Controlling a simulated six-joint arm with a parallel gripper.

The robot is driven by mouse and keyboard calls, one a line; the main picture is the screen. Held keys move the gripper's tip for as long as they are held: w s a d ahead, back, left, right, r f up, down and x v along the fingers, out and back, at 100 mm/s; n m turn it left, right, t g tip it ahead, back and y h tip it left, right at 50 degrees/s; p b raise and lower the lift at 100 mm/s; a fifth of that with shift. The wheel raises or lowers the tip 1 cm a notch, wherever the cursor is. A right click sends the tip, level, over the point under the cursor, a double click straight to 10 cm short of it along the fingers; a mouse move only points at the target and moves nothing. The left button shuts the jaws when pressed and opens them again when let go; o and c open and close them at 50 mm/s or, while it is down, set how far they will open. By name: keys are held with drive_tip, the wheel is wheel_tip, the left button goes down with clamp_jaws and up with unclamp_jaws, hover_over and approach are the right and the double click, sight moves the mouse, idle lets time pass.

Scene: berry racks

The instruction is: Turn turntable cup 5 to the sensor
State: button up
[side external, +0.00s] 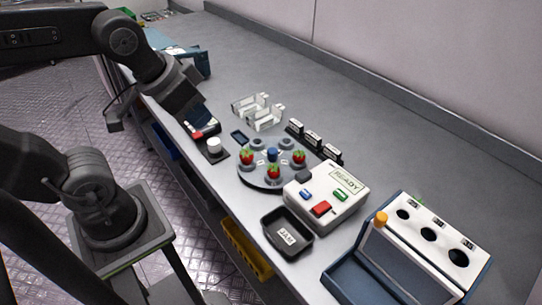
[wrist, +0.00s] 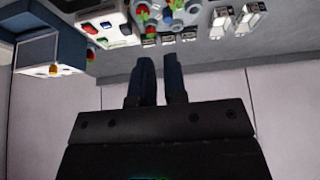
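The grey turntable (side external: 262,182) stands mid-bench in the side view, with a blue hub (side external: 272,154) and a ring of cups. Strawberries sit in the left (side external: 247,156), front (side external: 274,173) and right (side external: 299,157) cups; other cups look empty. Cup numbers are too small to read. I cannot tell which part is the sensor. The turntable (wrist: 178,18) is partly cut off at the top of the wrist view. My gripper (wrist: 159,62) is empty, its two dark fingers slightly apart, well away from the turntable. The fingers are hard to make out in the side view.
A white READY box (side external: 327,205) with coloured buttons stands right of the turntable, beside a black JAM tray (side external: 288,250). A blue-and-white holed rack (side external: 430,245) is at front right. White brackets (side external: 260,112) and small black blocks (side external: 313,138) stand behind. The bench's far side is clear.

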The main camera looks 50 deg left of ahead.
drive_tip(key=o, duration=0.8)
drive_tip(key=w+g, duration=0.1)
drive_tip(key=w, duration=0.2)
drive_tip(key=w+g, duration=0.1)
drive_tip(key=w, duration=0.3)
drive_tip(key=w+f+g, duration=0.1)
drive_tip(key=w, duration=0.2)
drive_tip(key=shift+w+a, duration=0.25)
drive_tip(key=shift+c, duration=0.2)
drive_tip(key=g, duration=0.3)
approach(273, 150)
drive_tip(key=shift+n, duration=0.3)
drive_tip(key=f, duration=1)
drive_tip(key=shift+s+f, duration=0.2)
drive_tip(key=shift+f, duration=0.1)
clamp_jaws()
